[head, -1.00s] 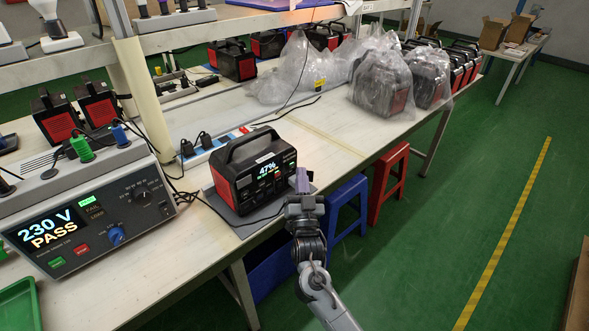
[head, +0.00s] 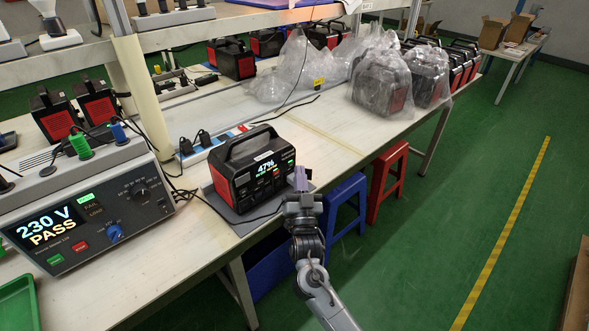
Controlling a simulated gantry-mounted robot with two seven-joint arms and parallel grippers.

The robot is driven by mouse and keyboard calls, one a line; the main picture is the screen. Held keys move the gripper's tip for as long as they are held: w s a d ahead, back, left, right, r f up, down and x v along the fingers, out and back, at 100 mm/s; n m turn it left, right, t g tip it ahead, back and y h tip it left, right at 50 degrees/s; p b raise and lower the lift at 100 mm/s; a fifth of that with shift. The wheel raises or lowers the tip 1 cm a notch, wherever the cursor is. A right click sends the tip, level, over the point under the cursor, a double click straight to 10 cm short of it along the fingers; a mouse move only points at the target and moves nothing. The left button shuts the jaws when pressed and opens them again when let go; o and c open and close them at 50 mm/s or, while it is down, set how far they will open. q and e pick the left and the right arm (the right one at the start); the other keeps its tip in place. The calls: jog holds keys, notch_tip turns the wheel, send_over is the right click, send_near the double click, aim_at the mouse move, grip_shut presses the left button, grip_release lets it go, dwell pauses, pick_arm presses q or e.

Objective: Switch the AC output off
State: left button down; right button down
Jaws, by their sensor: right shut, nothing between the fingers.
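The power station (head: 238,172), a black and red box with a top handle, stands upright on a grey mat on the workbench. Its lit screen (head: 266,166) reads 47%, with buttons and sockets on the front panel around it. My right gripper (head: 301,177) is shut and empty, in front of the right end of that panel. Its fingertips overlap the panel's edge in the picture; I cannot tell whether they touch it. The AC output button is too small to make out. My left gripper is not in view.
A grey tester (head: 98,210) showing 230 V PASS stands at the left, with cables running to a white power strip (head: 214,146). Bagged power stations (head: 382,82) stand farther back. A blue stool (head: 345,205) and a red stool (head: 388,180) stand by the bench's right edge.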

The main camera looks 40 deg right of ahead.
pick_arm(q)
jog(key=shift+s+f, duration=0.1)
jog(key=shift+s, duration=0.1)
pick_arm(e)
jog(key=shift+w+a+f, duration=0.1)
jog(key=shift+w+f, duration=0.1)
jog(key=shift+f, duration=0.3)
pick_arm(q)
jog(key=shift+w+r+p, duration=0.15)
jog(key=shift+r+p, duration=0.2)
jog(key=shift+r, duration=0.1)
pick_arm(e)
jog(key=shift+r, duration=0.2)
